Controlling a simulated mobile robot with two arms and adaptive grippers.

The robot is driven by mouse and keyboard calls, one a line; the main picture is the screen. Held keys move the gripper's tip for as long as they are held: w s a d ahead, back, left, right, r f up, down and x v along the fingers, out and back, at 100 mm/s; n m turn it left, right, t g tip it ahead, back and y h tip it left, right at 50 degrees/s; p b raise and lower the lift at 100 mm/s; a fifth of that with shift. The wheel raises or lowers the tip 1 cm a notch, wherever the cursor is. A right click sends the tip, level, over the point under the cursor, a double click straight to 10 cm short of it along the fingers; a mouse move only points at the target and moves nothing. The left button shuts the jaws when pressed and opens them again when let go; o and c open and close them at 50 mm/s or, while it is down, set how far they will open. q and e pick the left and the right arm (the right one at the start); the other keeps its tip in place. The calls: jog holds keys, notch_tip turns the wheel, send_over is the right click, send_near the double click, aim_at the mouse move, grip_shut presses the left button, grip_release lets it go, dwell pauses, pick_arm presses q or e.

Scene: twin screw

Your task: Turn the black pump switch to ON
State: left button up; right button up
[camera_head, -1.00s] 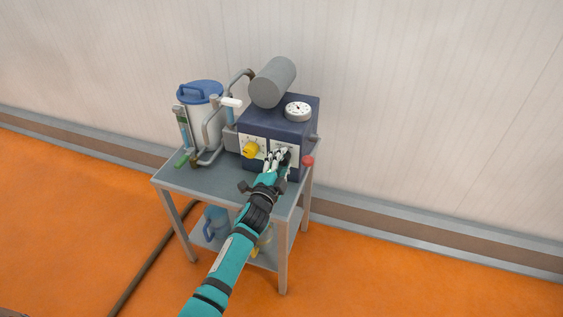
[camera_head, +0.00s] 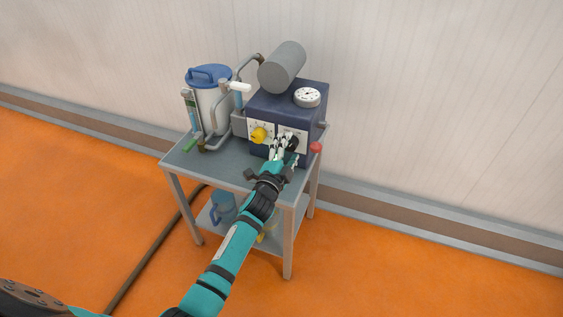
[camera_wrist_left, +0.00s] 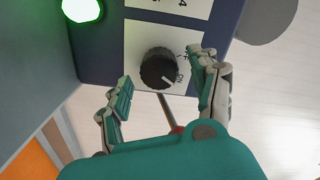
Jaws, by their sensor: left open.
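The black pump switch (camera_head: 293,142) is a round knob on a white plate at the right of the pump box's front. In the left wrist view, the black switch (camera_wrist_left: 158,68) shows a white pointer line beside the printed ON. My left gripper (camera_head: 284,152) is at the box front by this switch. In the left wrist view, my left gripper (camera_wrist_left: 165,88) is open, with one finger to each side of the switch and a gap around the knob. My right gripper is out of view.
The dark blue pump box (camera_head: 270,103) stands on a grey cart (camera_head: 228,167). A yellow knob (camera_head: 260,135) is left of the switch, a red ball (camera_head: 316,148) right. A blue-lidded container (camera_head: 208,95) and pipes stand left. A green light (camera_wrist_left: 82,8) glows.

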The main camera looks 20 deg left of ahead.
pick_arm(q)
jog(key=s, duration=1.1)
jog(key=shift+a, duration=0.15)
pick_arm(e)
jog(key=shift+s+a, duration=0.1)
